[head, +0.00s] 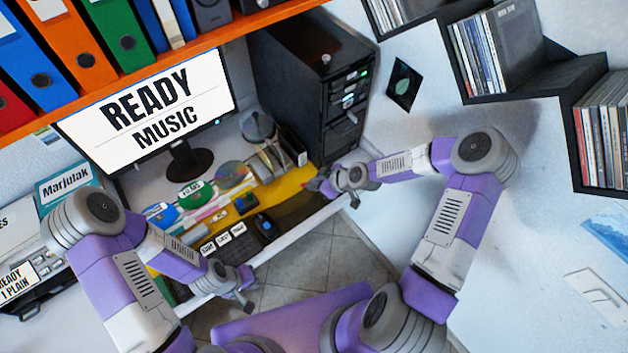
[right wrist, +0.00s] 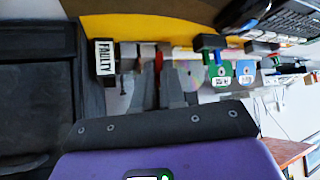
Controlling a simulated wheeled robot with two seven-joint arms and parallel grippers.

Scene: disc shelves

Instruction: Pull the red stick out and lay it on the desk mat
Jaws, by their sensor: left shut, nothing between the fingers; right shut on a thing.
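The red stick (right wrist: 159,62) shows as a small narrow red piece between the fingertips of my right gripper (right wrist: 160,72) in the right wrist view. That gripper is shut on it. The fingers hide much of the stick, and I cannot tell whether it is still seated in anything. In the head view, my right gripper (head: 318,184) is at the right end of the desk, by the black computer tower. The yellow desk mat (head: 288,192) lies on the desk, to its left. My left gripper (head: 247,299) is shut and empty, low in front of the desk edge.
A box labelled FAULTY (right wrist: 105,58) stands close beside the right gripper. The black tower (head: 310,80) rises behind it. A keyboard (head: 240,245), a mouse (head: 264,222) and several discs crowd the desk. The monitor (head: 150,110) stands at the back.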

